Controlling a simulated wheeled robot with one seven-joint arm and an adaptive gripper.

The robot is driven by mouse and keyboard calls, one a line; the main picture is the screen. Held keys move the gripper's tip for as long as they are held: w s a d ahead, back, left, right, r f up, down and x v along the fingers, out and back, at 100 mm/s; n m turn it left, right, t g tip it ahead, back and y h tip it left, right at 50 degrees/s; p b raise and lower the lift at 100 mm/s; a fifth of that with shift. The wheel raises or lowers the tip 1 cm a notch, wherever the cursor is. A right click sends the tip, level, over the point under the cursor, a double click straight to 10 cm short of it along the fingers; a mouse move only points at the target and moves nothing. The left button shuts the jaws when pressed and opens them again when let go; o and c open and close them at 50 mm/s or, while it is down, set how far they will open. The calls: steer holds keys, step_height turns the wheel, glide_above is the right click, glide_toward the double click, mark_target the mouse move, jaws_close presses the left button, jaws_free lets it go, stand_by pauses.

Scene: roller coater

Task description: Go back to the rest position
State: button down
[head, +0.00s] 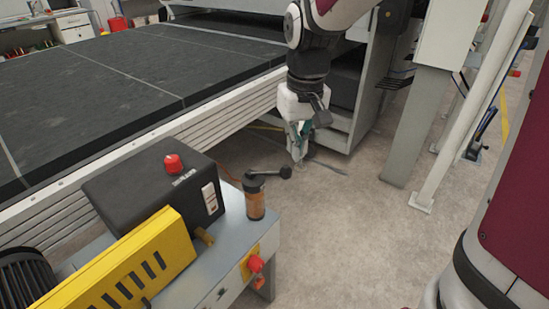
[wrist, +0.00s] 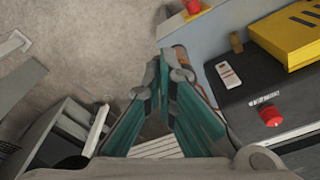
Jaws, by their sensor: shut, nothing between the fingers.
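My gripper (head: 298,150) hangs pointing down at the upper middle of the head view, over the floor beside the conveyor. It is shut and holds nothing. In the wrist view its teal fingers (wrist: 172,75) come together at the tips. The fingers appear close to the grey control stand in that view, but I cannot tell the gap. My dark arm link and white wrist show above the gripper in the head view.
A grey stand carries a black box with a red button (head: 173,163), a yellow guard (head: 125,270) and an orange-brown cylinder with a black lever (head: 255,198). The black conveyor bed (head: 100,85) fills the left. A grey post (head: 415,125) stands right. Concrete floor (head: 345,225) is clear between.

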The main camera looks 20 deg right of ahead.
steer(key=shift+s+r, duration=0.1)
stand_by(0.5)
steer(key=s+r+t, duration=0.1)
steer(key=s+r, duration=0.2)
steer(key=s, duration=0.7)
steer(key=s+r+t+p, duration=0.1)
steer(key=s+r, duration=0.3)
steer(key=s, duration=0.7)
steer(key=shift+s+r+m+t+p, duration=0.3)
steer(key=shift+m+t, duration=0.1)
steer(key=shift+t, duration=0.1)
steer(key=shift+w, duration=0.1)
